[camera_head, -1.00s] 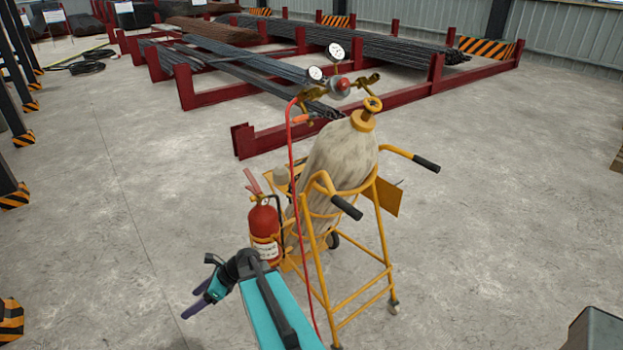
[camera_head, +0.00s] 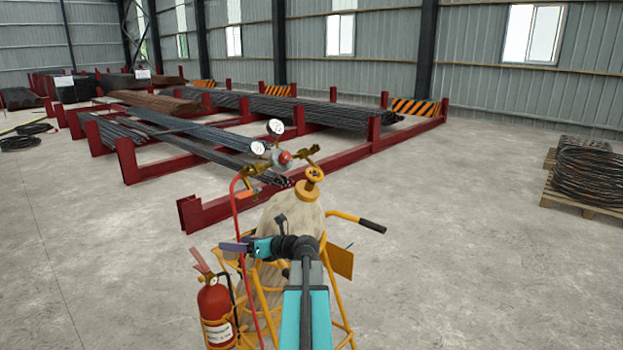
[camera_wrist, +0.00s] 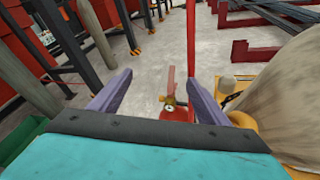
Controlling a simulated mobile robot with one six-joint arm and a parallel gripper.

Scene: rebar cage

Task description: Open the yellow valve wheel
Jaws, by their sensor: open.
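The yellow valve wheel (camera_head: 314,174) sits on top of the pale gas cylinder (camera_head: 284,222), which stands in a yellow cart. My gripper (camera_head: 236,247) is in front of the cylinder, below and to the left of the wheel, and points left. In the wrist view my gripper (camera_wrist: 160,92) has its two purple fingers wide apart with nothing held. The red hose (camera_wrist: 191,45) and the fire extinguisher (camera_wrist: 178,112) show beyond the fingers. The cylinder's side (camera_wrist: 285,100) fills the right of the wrist view. The wheel is not in the wrist view.
Gauges (camera_head: 275,127) and a regulator stand left of the wheel. The cart handle (camera_head: 372,226) sticks out to the right. The red fire extinguisher (camera_head: 216,312) hangs at the cart's left. Red racks (camera_head: 220,211) with rebar lie behind.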

